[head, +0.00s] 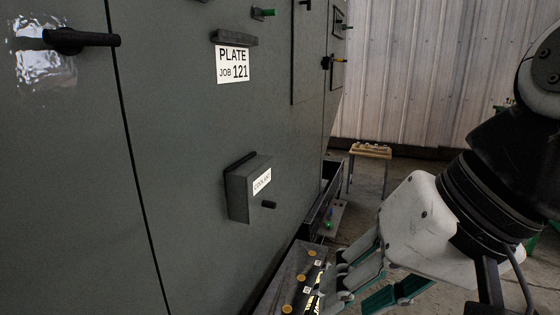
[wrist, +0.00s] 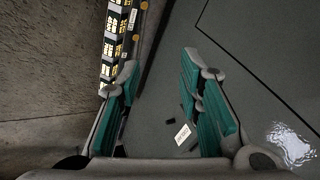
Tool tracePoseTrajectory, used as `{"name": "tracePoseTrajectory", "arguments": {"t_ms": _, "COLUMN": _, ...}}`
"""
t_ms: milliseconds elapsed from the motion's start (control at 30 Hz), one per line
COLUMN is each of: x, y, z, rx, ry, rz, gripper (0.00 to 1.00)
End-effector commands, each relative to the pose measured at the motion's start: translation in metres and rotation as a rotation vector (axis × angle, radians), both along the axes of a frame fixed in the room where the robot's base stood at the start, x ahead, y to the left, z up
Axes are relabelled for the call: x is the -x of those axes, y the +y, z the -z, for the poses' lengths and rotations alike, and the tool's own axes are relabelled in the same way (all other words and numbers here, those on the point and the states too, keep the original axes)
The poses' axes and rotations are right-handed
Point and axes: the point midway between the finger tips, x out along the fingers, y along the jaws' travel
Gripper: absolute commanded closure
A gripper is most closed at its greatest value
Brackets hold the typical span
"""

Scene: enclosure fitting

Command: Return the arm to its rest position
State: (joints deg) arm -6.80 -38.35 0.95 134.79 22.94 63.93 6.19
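My gripper (head: 350,298) is at the lower right in the head view, its white body and green-padded fingers pointing down and left. In the wrist view my gripper (wrist: 160,65) has its two fingers wide apart with nothing between them. The grey enclosure (head: 180,190) fills the left of the head view. A small box labelled COOLANT (head: 238,190) sticks out from its face, left of my gripper and apart from it. The same box shows small between the fingers in the wrist view (wrist: 184,134), beyond them.
A ledge with yellow-capped dark items (head: 300,280) runs low along the enclosure, close to my fingers. A dark handle (head: 82,39) and a PLATE JOB 121 sign (head: 233,65) are higher up. A small wooden table (head: 370,151) stands behind, with open floor around it.

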Motion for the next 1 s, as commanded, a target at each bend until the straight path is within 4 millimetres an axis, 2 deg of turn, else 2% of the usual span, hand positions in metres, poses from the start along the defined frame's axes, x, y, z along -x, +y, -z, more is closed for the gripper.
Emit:
{"name": "tracePoseTrajectory", "arguments": {"t_ms": 33, "x": 0.012, "y": -0.02, "z": 0.018, "rx": 0.069, "ry": 0.027, "rz": -0.001, "gripper": 0.67}}
{"name": "tracePoseTrajectory", "arguments": {"t_ms": 100, "x": 0.03, "y": -0.046, "z": 0.039, "rx": 0.165, "ry": 0.068, "rz": -0.013, "gripper": 0.67}}
{"name": "tracePoseTrajectory", "arguments": {"t_ms": 333, "x": 0.09, "y": -0.121, "z": 0.092, "rx": 0.435, "ry": 0.223, "rz": -0.047, "gripper": 0.67}}
{"name": "tracePoseTrajectory", "arguments": {"t_ms": 400, "x": 0.086, "y": -0.118, "z": 0.069, "rx": 0.428, "ry": 0.196, "rz": -0.048, "gripper": 0.67}}
{"name": "tracePoseTrajectory", "arguments": {"t_ms": 667, "x": 0.082, "y": -0.117, "z": 0.015, "rx": 0.427, "ry": 0.114, "rz": -0.037, "gripper": 0.67}}
{"name": "tracePoseTrajectory", "arguments": {"t_ms": 1000, "x": 0.084, "y": -0.116, "z": -0.071, "rx": 0.428, "ry": -0.012, "rz": -0.019, "gripper": 0.67}}
